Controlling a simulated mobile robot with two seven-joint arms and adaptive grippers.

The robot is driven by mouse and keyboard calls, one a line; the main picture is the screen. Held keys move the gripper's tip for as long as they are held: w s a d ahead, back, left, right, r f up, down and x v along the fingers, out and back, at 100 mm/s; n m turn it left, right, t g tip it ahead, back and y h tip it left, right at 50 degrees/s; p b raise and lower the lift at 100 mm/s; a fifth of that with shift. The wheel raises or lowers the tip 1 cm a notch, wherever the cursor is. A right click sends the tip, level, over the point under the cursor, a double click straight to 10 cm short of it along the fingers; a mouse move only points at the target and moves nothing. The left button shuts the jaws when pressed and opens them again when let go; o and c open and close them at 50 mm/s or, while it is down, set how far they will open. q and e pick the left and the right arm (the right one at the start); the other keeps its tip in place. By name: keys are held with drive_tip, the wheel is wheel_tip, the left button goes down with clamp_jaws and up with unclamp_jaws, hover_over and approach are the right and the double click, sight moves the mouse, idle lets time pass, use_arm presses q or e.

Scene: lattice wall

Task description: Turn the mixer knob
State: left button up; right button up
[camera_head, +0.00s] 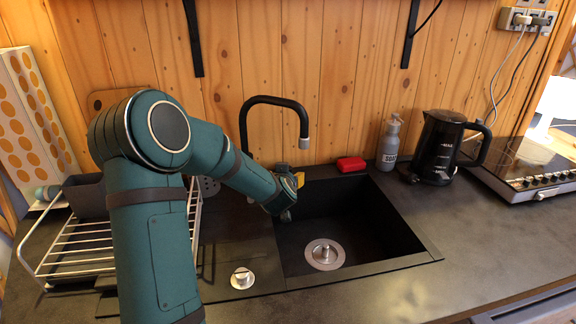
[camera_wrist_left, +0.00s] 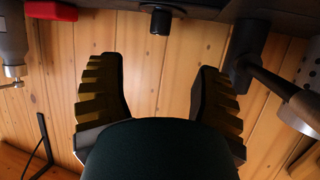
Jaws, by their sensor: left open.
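In the left wrist view a short black cylinder (camera_wrist_left: 160,20), which looks like the mixer knob, sticks out at the top middle. It lies beyond the gap between the fingertips, apart from them. My left gripper (camera_wrist_left: 158,66) is open and empty, with one ridged finger on each side. In the head view my left gripper (camera_head: 299,180) is at the sink's back left, just right of the black faucet (camera_head: 243,130). The knob cannot be made out there; my arm and gripper cover that area. The faucet's dark parts (camera_wrist_left: 248,55) appear close to the right finger in the wrist view.
The black sink (camera_head: 365,225) is empty. A red sponge (camera_head: 350,164), a soap bottle (camera_head: 389,145) and a black kettle (camera_head: 437,148) stand right of the faucet. A wire dish rack (camera_head: 75,248) is at left. The front counter (camera_head: 410,295) is clear.

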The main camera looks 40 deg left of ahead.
use_arm(q)
drive_tip(key=b+x, duration=0.1)
drive_tip(key=x, duration=1.2)
drive_tip(key=shift+w+a+b, duration=0.15)
drive_tip(key=shift+a+b, duration=0.05)
drive_tip(key=shift+b, duration=0.15)
clamp_jaws()
drive_tip(key=shift+r, duration=0.1)
